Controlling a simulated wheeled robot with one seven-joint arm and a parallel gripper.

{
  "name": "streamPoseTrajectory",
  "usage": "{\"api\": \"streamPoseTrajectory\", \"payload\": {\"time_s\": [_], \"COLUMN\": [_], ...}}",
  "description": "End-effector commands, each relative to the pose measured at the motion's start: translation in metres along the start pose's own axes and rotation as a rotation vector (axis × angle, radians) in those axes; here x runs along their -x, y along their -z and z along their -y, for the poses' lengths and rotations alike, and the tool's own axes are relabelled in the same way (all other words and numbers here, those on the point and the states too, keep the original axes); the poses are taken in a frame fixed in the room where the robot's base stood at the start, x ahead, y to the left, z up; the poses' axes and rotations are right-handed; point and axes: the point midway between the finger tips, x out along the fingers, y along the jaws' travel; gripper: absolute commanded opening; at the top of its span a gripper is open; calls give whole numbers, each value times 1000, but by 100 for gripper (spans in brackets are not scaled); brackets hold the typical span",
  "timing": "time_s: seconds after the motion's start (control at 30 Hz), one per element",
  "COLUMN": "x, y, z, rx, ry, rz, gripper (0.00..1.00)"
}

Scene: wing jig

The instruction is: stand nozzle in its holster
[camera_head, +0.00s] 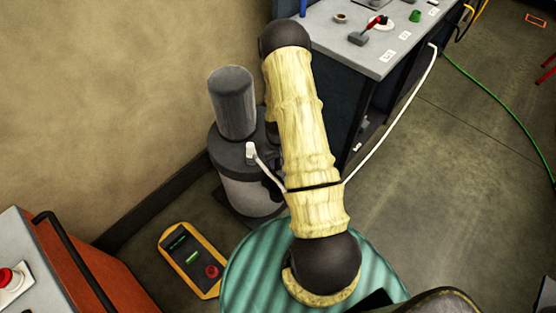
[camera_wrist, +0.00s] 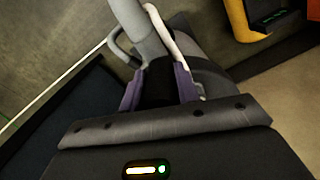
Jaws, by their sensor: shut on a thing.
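In the wrist view my gripper (camera_wrist: 158,95) has its two purple-grey fingers shut on the nozzle, whose dark part (camera_wrist: 158,78) shows between them. A grey tube (camera_wrist: 132,22) and a curved handle-like loop show beyond the fingers; I cannot tell which belong to the nozzle. In the head view my cream-sleeved arm hides the gripper and most of the nozzle. A grey canister machine (camera_head: 245,188) with a tall dark cylinder (camera_head: 233,103) stands left of my arm. A small white fitting (camera_head: 251,152) is on its near side. I cannot make out the holster clearly.
A yellow-framed panel (camera_head: 166,247) lies on the floor. A ribbed teal surface (camera_head: 240,285) and an orange cabinet (camera_head: 75,270) are near. Floor at the right is open, with a green hose (camera_head: 500,105).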

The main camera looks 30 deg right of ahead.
Motion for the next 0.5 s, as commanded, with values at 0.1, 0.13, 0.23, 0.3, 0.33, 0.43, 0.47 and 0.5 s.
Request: {"api": "streamPoseTrajectory", "payload": {"time_s": [0.1, 0.13, 0.23, 0.3, 0.33, 0.43, 0.47, 0.5], "x": [-4, -4, -7, -9, -9, -12, -12, -13], "y": [0, 0, 0, 0, 0, 0, 0, 0], "z": [0, 0, 0, 0, 0, 0, 0, 0], "rx": [0, 0, 0, 0, 0, 0, 0, 0], "ry": [0, 0, 0, 0, 0, 0, 0, 0], "rz": [-1, -1, -1, 0, 0, 0, 0, 0], "gripper": [0, 0, 0, 0, 0, 0, 0, 0]}}
